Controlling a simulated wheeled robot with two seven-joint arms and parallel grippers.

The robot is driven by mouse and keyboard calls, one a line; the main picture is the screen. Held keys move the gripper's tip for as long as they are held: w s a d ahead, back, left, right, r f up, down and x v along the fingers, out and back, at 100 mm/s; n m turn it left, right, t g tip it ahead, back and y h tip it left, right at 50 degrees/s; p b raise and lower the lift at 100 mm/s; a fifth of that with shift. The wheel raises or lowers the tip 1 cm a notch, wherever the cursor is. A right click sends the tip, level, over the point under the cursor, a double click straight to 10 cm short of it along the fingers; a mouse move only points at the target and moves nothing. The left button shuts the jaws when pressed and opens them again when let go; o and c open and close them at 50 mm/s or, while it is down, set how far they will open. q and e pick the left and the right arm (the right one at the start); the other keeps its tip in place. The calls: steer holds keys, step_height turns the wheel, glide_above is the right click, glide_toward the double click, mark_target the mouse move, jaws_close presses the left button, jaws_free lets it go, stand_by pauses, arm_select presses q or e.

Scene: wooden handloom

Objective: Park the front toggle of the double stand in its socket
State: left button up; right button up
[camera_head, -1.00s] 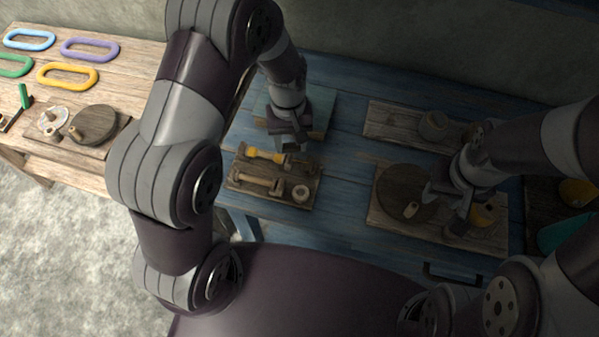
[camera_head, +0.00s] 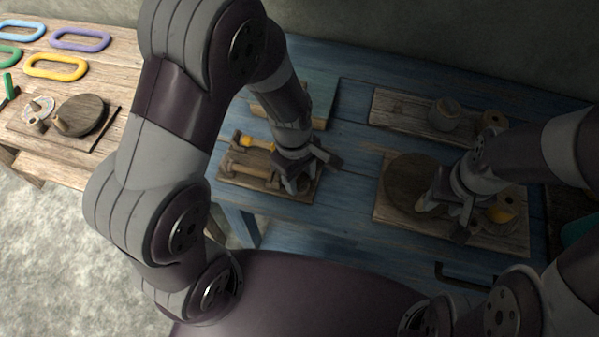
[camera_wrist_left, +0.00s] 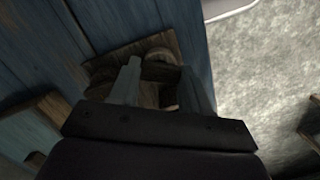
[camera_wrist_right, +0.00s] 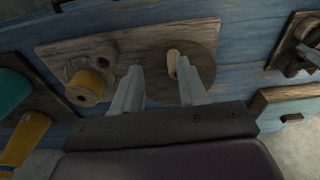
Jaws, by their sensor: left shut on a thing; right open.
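The double stand (camera_head: 228,184) is a wooden board on the blue table with two bars lying across it. The rear bar (camera_head: 262,144) has yellow on it; the front bar (camera_head: 247,169) is bare wood. My left gripper (camera_head: 291,187) is over the front right part of the stand, shut on what appears to be the front toggle, which is mostly hidden. In the left wrist view dark wood shows between its fingers, with a round wooden ring (camera_wrist_left: 160,55), apparently the socket, just beyond. My right gripper (camera_wrist_right: 160,85) is open above another board.
The right board (camera_head: 385,215) carries a round dark disc (camera_head: 408,178) with a pale peg (camera_wrist_right: 172,63), and a yellow spool (camera_wrist_right: 85,87). A plank (camera_head: 395,108) with a cup (camera_head: 444,114) lies behind. Blue tabletop (camera_head: 345,185) is clear between the boards.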

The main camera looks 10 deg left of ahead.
arm_select(q)
steer(key=o, duration=1.2)
steer(key=shift+c, duration=0.2)
step_height(320, 180, up, 13)
steer(key=a+p, duration=0.1)
steer(key=p, duration=0.1)
steer(key=shift+w+a+f, duration=0.15)
steer(key=shift+w, duration=0.25)
